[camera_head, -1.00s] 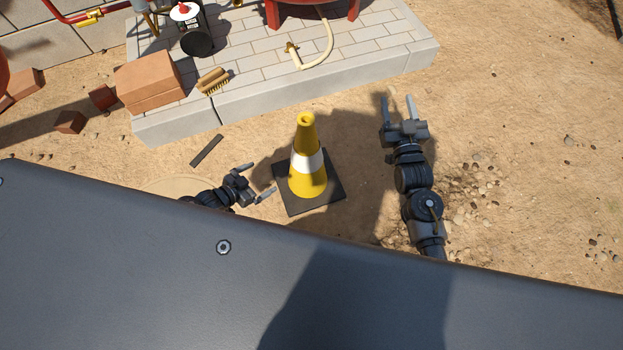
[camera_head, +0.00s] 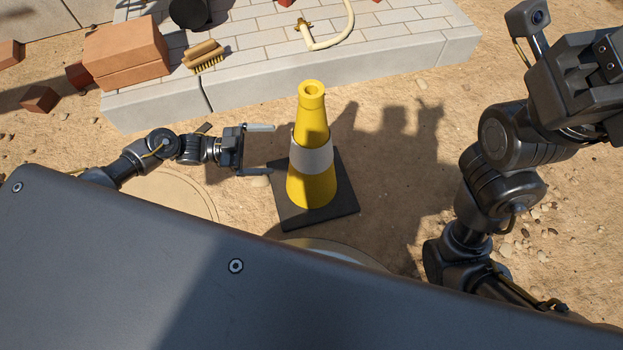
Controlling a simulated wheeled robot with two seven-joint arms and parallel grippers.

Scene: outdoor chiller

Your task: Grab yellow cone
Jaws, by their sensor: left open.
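The yellow cone (camera_head: 313,185) with a white band stands upright on its black square base (camera_head: 347,202), on the sandy ground in the middle of the view. My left gripper (camera_head: 271,149) is open and empty, just left of the cone. Its two fingers point right toward the cone's white band, with a small gap seen between fingertips and cone. My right gripper (camera_head: 585,85) is raised at the upper right, large and close to the camera. Its fingers cannot be made out.
A paved stone step (camera_head: 240,85) lies behind the cone, with a brush (camera_head: 203,55), orange-brown bricks (camera_head: 127,52) and a pale hose (camera_head: 335,38). My dark body fills the bottom. Sand right of the cone is clear.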

